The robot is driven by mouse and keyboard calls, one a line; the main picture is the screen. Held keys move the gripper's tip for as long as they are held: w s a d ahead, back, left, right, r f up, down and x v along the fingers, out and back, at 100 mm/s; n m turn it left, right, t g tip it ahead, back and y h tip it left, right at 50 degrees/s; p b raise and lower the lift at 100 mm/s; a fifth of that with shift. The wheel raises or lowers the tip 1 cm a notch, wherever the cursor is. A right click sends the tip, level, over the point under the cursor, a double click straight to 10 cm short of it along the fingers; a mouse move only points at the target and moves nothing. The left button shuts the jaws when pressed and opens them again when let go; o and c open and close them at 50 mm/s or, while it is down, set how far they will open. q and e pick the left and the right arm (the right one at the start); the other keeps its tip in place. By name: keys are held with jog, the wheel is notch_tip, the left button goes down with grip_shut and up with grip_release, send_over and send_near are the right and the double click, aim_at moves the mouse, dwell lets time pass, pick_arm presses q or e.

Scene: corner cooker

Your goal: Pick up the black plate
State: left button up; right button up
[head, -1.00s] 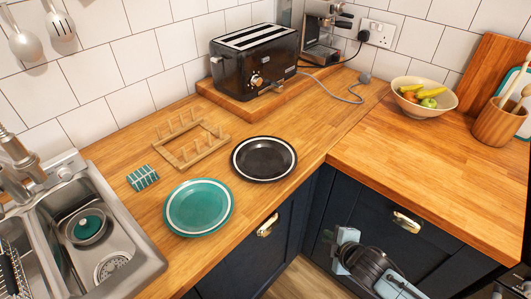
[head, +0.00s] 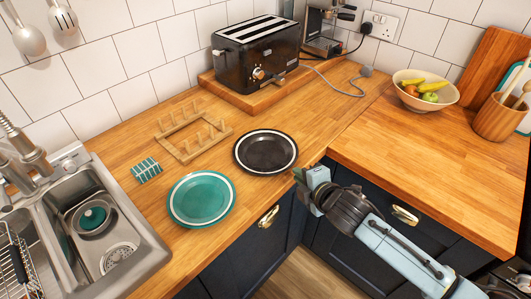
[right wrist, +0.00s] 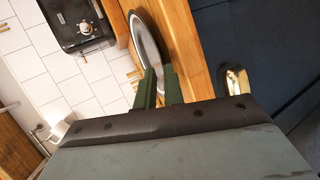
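The black plate (head: 265,151) with a white ring near its rim lies flat on the wooden counter, close to the inner corner of the front edge. My right gripper (head: 299,178) is at the counter's front edge, just right of and below the plate in the head view. Whether a fingertip touches the plate's rim, I cannot tell. My left gripper is not in view.
A teal plate (head: 202,199) lies left of the black plate. A black toaster (head: 255,58) stands behind. A fruit bowl (head: 425,93) stands on the right counter.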

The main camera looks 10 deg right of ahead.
aim_at(288, 167)
jog(key=shift+x, duration=2.7)
jog(key=shift+a+r, duration=0.1)
grip_shut()
